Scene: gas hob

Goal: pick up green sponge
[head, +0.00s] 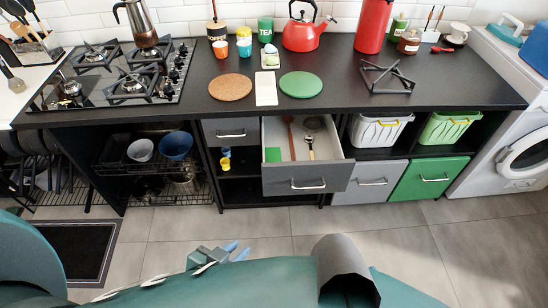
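My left gripper (236,251) is low over the floor in front of the cabinets, well short of the drawer. Its two blue fingertips stand apart with nothing visible between them. My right gripper does not show.
A wooden spoon (290,135) and other utensils lie in the drawer. The black counter (215,115) above holds a gas hob (125,80), a red kettle (303,35), a cork mat (230,87) and a green mat (300,84).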

